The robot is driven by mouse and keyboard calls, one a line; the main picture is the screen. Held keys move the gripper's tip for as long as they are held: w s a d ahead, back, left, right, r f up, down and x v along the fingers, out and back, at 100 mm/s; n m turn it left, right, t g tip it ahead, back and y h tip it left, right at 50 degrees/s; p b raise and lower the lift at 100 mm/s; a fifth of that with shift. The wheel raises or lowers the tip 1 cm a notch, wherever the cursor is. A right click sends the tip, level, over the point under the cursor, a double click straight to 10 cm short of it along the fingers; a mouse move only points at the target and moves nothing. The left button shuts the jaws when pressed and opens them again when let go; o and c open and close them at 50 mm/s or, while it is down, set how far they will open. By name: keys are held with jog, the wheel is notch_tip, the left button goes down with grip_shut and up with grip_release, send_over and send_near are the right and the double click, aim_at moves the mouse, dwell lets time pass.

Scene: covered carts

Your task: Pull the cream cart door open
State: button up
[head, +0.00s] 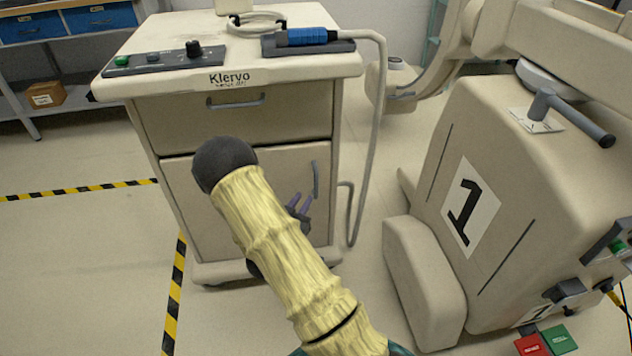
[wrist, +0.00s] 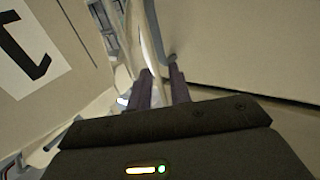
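The cream cart (head: 126,94) stands ahead of me, with a drawer above and a door (head: 225,210) below. The door looks shut. Its grey upright bar handle (head: 315,180) is near the door's right edge. My gripper (head: 299,204) is in front of the door, just below and left of the handle in the head view; my padded yellow arm hides part of the door. In the wrist view my two dark purple fingers (wrist: 160,88) stand apart with a gap between them. The grey handle (wrist: 171,57) shows just beyond the fingertips; whether they touch it I cannot tell.
A drawer with its own handle (head: 236,101) is above the door. A grey hose (head: 376,130) hangs down the cart's right side. A bulky cream machine marked 1 (head: 470,205) stands close on the right. Floor at the left is clear, with striped tape (head: 80,190).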

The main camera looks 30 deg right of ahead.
aim_at(315, 181)
jog(key=b+x, duration=0.2)
jog(key=x, duration=0.8)
jog(key=shift+w+d, duration=0.1)
grip_shut()
